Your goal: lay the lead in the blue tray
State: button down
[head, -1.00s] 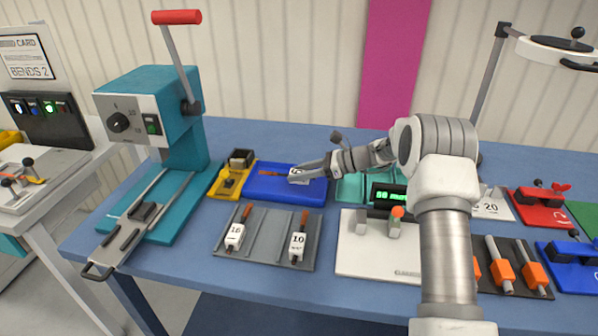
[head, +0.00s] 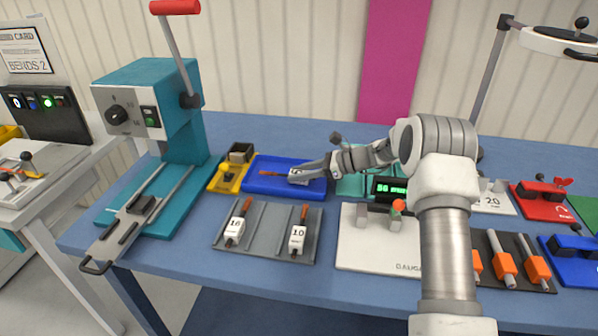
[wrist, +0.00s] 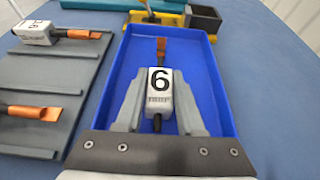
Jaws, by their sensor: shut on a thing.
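The lead is a white block marked 6 (wrist: 158,95) with a copper-coloured tip, seen in the wrist view. My gripper (wrist: 157,105) is shut on the white block, one grey finger on each side. The lead lies over the inside of the blue tray (wrist: 215,110), copper tip pointing to the tray's far end. I cannot tell whether it touches the tray floor. In the head view my gripper (head: 300,176) reaches in from the right over the blue tray (head: 262,186), and its fingers partly hide the lead.
A grey rack (head: 268,248) in front of the tray holds two white leads, marked 16 and 10. A yellow fixture (head: 225,180) stands left of the tray, with a teal lever press (head: 165,100) beyond. A gauge stand (head: 375,250) is at the front right.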

jog(key=shift+c, duration=2.2)
grip_release()
jog(key=p+v, duration=0.1)
jog(key=v, duration=1.6)
jog(key=shift+d, duration=0.25)
jog(key=shift+s+r, duration=0.1)
jog(key=shift+r, duration=0.05)
